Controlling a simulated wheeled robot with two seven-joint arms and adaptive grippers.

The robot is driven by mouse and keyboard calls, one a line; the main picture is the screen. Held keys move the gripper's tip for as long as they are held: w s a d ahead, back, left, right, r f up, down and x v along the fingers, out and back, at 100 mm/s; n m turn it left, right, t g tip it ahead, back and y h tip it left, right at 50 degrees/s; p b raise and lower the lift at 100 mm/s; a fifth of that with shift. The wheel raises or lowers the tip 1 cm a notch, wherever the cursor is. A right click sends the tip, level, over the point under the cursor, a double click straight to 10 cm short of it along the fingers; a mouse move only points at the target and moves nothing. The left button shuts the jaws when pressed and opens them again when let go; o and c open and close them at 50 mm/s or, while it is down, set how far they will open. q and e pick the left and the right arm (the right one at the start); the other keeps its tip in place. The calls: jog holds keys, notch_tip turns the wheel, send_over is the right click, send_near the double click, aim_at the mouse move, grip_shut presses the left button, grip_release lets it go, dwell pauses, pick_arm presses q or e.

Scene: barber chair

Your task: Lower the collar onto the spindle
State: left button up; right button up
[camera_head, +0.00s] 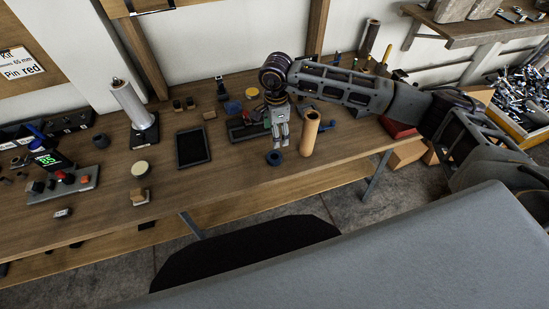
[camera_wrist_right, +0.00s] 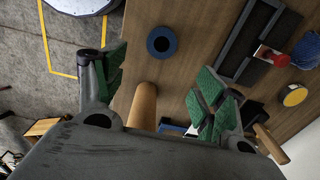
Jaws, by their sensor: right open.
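A dark blue ring (camera_head: 274,158), which looks like the collar, lies flat on the wooden bench near its front edge. It also shows in the right wrist view (camera_wrist_right: 161,42) with a dark hole. My right gripper (camera_head: 281,143) is open and empty, pointing down just above and behind the ring. Its green-padded fingers (camera_wrist_right: 157,90) are spread apart in the wrist view. A tan cylinder (camera_head: 310,134) stands upright just right of the gripper. A silver cylinder on a black base (camera_head: 128,101) stands at the left; I cannot tell which post is the spindle. My left gripper is not in view.
A black tablet (camera_head: 193,146) and a small cream-topped piece (camera_head: 139,168) lie left of the gripper. A black tray (camera_head: 247,131) and yellow disc (camera_head: 252,93) are behind it. A button panel (camera_head: 65,181) is at far left. Bare bench shows between them.

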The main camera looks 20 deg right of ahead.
jog(key=shift+f, duration=0.15)
jog(key=p, duration=0.1)
send_over(275, 155)
jog(key=s, duration=0.2)
jog(key=shift+w+a+f, duration=0.1)
jog(key=shift+f, duration=2)
jog(key=shift+w+a+f, duration=0.1)
jog(key=shift+f, duration=1.95)
jog(key=shift+s, duration=0.1)
jog(key=shift+f, duration=0.1)
notch_tip(275, 155, down, 2)
jog(key=shift+a+p, duration=0.1)
jog(key=shift+p, duration=0.45)
jog(key=shift+f, duration=1.5)
jog(key=shift+c, duration=0.4)
jog(key=c, duration=1)
jog(key=shift+r, duration=0.1)
